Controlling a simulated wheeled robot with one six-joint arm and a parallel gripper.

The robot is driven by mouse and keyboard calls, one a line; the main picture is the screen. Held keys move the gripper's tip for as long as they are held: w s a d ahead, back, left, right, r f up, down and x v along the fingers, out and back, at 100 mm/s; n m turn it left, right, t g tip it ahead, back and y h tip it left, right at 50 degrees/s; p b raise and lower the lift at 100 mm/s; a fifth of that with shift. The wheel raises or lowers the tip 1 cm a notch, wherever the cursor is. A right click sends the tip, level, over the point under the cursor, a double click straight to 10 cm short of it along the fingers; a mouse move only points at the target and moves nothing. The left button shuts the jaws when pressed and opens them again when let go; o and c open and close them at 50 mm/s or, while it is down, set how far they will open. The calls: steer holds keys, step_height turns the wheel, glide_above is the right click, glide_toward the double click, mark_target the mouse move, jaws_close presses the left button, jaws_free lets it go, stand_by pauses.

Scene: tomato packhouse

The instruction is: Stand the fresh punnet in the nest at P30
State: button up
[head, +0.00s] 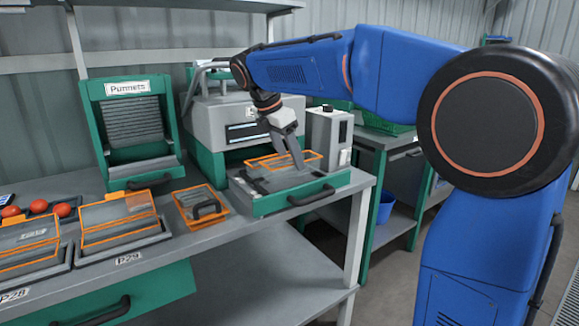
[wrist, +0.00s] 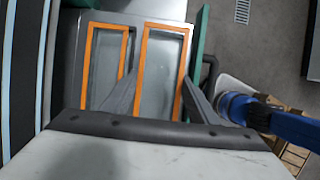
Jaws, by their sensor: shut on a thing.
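The punnet is a clear, orange-rimmed box (head: 310,157) over the grey top of a green drawer unit in front of the sealing machine. My gripper (head: 289,153) points down at it, and its fingers are closed on it. In the wrist view the fingers straddle an orange-rimmed clear rectangle (wrist: 162,27). A second orange-rimmed rectangle (wrist: 106,27) lies beside it on the left; I cannot tell whether the two are joined. Whether the punnet touches the surface below is unclear. No label reading P30 is legible.
Orange-edged punnets stand at P29 (head: 118,208) and P28 (head: 28,240). A green Punnets rack (head: 95,120) stands behind. Red tomatoes (head: 40,206) lie at left. A grey box (head: 326,137) stands close right of my gripper.

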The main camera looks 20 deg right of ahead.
steer(key=shift+f, duration=1.5)
steer(key=shift+f, duration=0.1)
steer(key=o, duration=1)
steer(key=v, duration=1.2)
steer(key=s+d+f+m+y, duration=0.1)
steer(key=s+d+f+m, duration=0.25)
steer(key=s, duration=0.25)
steer(key=s+d+f+m+t+y, duration=0.1)
steer(key=s+d+f+m, duration=0.2)
steer(key=s+f, duration=0.15)
steer(key=s+d+f+m+y, duration=0.1)
steer(key=s+d+f+m, duration=0.25)
steer(key=s, duration=0.25)
steer(key=s+d+f+m+t+y, duration=0.1)
steer(key=s+d+f+m+t, duration=0.1)
steer(key=s+f+m, duration=0.9)
steer(key=s+f, duration=0.4)
steer(key=f, duration=0.1)
steer(key=shift+s+m, duration=0.2)
steer(key=shift+m, duration=0.1)
